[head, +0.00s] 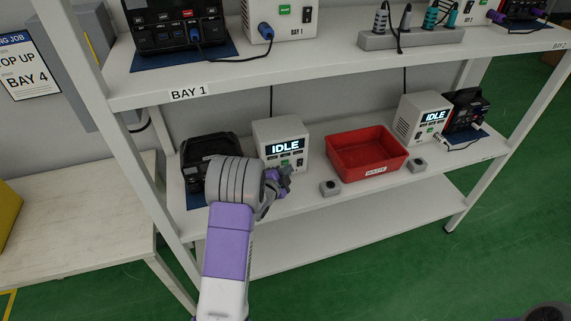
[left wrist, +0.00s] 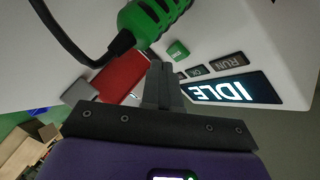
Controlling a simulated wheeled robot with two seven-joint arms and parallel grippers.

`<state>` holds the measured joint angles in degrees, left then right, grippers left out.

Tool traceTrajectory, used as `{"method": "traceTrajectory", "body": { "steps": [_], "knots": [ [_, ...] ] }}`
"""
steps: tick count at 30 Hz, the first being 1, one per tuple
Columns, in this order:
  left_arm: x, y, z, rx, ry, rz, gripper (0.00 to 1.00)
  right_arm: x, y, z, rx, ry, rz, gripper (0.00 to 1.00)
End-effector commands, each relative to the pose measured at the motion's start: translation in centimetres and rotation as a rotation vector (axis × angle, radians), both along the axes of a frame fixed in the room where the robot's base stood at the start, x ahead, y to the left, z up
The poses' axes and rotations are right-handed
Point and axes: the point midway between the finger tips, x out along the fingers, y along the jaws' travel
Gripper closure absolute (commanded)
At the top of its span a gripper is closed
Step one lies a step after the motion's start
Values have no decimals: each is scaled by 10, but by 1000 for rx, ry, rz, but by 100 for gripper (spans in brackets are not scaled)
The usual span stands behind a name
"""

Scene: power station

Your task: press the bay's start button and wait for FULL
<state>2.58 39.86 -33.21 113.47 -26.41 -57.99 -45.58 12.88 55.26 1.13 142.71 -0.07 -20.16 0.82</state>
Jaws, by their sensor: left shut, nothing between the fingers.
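A white charger (head: 281,140) stands on the lower shelf, left of the red tray, and its screen reads IDLE. The IDLE screen (left wrist: 225,90) also shows large in the left wrist view. A green button (left wrist: 178,50) is on the same face, beside a green plug (left wrist: 150,22) with a black cable. My left gripper (head: 284,182) is in front of this charger's lower front. In the left wrist view the left gripper (left wrist: 160,70) is shut and empty, its tips close to the green button; I cannot tell whether they touch.
A dark battery case (head: 205,150) sits left of the charger. The red tray (head: 365,165) and small grey boxes (head: 330,188) are to its right, then another IDLE charger (head: 424,115). The upper shelf edge (head: 300,75) is above. A sign (head: 28,68) reads BAY 4.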

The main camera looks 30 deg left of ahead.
Motion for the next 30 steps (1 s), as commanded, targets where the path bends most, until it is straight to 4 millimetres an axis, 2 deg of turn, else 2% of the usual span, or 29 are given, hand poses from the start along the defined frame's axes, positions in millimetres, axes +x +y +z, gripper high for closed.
{"method": "traceTrajectory", "body": {
  "steps": [30],
  "knots": [
    [6,7,0,0,0,0,100,0,0,-7,0,0,0,36]
  ]
}}
